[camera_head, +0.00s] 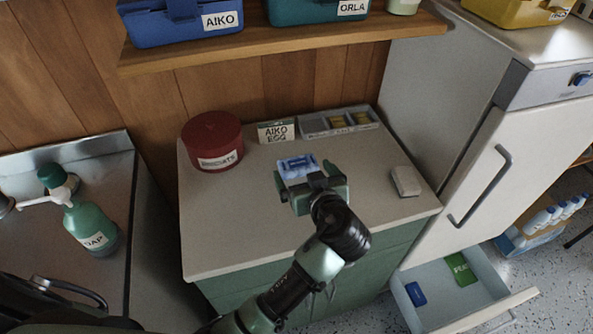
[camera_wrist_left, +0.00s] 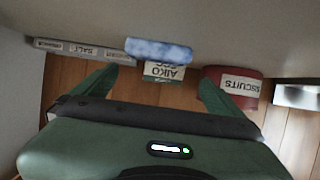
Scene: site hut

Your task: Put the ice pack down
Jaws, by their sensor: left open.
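The ice pack (camera_head: 297,165) is a small pale-blue block with a darker blue mark, over the middle of the grey worktop (camera_head: 230,235). My left gripper (camera_head: 308,177) is at its near side with its fingers apart. In the left wrist view the ice pack (camera_wrist_left: 158,50) shows just beyond the open fingertips, with a gap to either side. It appears to rest on the worktop, though the gripper hides its near edge. My right gripper is not in view.
A red biscuits tin (camera_head: 213,141), an AIKO EGG card (camera_head: 276,131) and a divided tray (camera_head: 340,121) stand along the back. A pale block (camera_head: 405,181) lies at right. The drawer (camera_head: 470,290) below is open. The worktop's front left is clear.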

